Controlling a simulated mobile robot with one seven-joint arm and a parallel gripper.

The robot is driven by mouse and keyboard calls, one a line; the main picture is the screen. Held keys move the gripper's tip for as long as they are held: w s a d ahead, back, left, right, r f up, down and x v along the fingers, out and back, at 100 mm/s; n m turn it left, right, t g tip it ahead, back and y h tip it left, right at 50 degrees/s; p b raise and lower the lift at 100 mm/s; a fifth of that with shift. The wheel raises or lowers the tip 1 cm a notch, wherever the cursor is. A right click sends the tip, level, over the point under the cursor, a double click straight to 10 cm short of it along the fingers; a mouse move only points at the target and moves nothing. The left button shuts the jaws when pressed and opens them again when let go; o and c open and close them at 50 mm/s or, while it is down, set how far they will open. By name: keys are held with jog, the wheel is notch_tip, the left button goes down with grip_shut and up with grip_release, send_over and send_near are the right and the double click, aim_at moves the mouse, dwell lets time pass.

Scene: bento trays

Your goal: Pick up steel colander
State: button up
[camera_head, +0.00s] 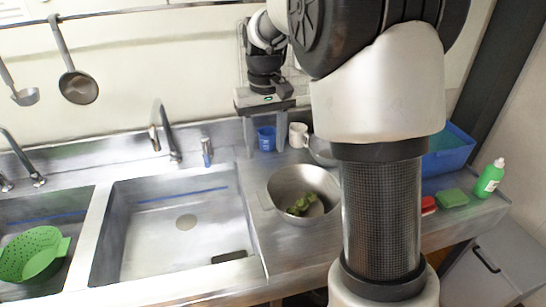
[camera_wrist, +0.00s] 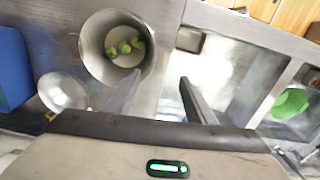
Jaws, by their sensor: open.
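A round steel bowl-shaped vessel (camera_head: 318,177), likely the steel colander, stands on the steel counter right of the sink. Several green pieces (camera_head: 301,205) lie in it; I cannot make out holes in its wall. It also shows in the wrist view (camera_wrist: 96,45), at the upper left. My gripper (camera_head: 265,147) points down behind and left of it, above the back of the counter. In the wrist view its fingers (camera_wrist: 160,82) are apart with nothing between them. The left finger overlaps the vessel's edge in the picture; I see no contact.
A blue bin (camera_head: 448,152), green bottle (camera_head: 489,178) and green sponge (camera_head: 452,198) are at right. A green colander (camera_head: 35,252) sits in the left sink; the middle sink (camera_head: 150,240) looks mostly empty.

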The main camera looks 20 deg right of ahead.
aim_at(266, 199)
jog(key=f, duration=1.2)
jog(key=w+f, duration=0.1)
jog(key=f, duration=0.5)
jog(key=shift+f, duration=0.1)
grip_shut()
